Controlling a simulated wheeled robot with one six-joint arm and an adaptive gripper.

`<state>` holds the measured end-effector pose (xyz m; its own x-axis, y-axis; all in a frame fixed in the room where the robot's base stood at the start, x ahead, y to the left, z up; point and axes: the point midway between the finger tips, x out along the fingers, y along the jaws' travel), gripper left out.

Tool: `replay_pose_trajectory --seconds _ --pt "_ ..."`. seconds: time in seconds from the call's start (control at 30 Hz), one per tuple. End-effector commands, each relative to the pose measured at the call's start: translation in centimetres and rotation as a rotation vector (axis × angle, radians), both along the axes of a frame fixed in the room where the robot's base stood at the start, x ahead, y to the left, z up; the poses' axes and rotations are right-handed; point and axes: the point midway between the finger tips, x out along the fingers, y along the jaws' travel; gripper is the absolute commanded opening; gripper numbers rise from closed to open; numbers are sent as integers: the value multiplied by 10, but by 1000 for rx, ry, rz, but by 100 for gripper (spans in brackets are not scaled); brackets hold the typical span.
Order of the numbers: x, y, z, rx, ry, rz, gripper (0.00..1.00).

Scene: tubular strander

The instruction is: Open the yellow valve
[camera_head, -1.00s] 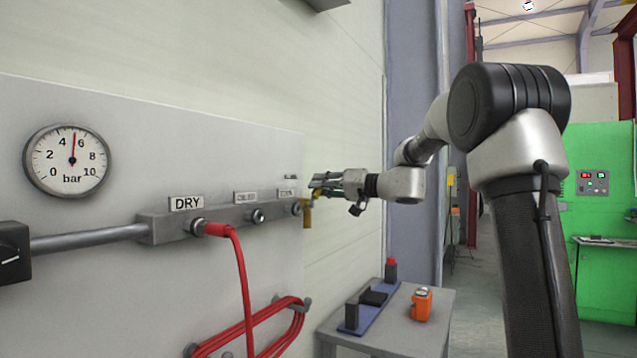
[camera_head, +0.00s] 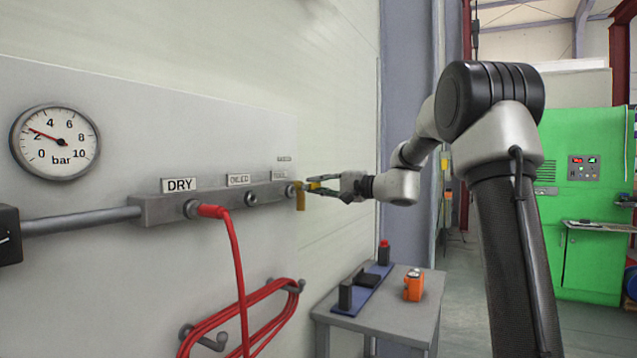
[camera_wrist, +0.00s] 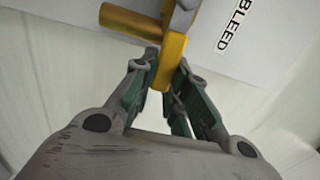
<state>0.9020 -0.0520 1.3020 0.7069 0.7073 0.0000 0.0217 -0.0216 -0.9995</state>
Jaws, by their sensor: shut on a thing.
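The yellow valve (camera_head: 301,200) sits at the right end of the grey manifold on the wall panel. Its yellow spout hangs down, and a yellow lever (camera_head: 314,186) reaches out toward my gripper. My gripper (camera_head: 322,188) is at the lever, level with the manifold's end. In the wrist view the lever (camera_wrist: 170,55) lies between the two green-padded fingers of my gripper (camera_wrist: 165,85), which is shut on it. The spout (camera_wrist: 130,20) points left there, beside a "BLEED" label (camera_wrist: 228,35). The finger contact is small and partly hidden in the head view.
A round pressure gauge (camera_head: 55,140) on the panel reads about 2 bar. A red hose (camera_head: 235,265) is plugged in at "DRY", with more hose coiled on hooks below. A small grey table (camera_head: 385,325) below my gripper carries a blue rack and an orange item (camera_head: 414,286).

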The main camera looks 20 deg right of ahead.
Motion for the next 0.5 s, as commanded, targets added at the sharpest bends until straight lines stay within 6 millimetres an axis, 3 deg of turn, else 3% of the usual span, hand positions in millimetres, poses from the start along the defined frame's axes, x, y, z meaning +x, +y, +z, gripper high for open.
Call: replay_pose_trajectory --seconds 0.5 --pt "0 -1 -4 33 35 -2 0"
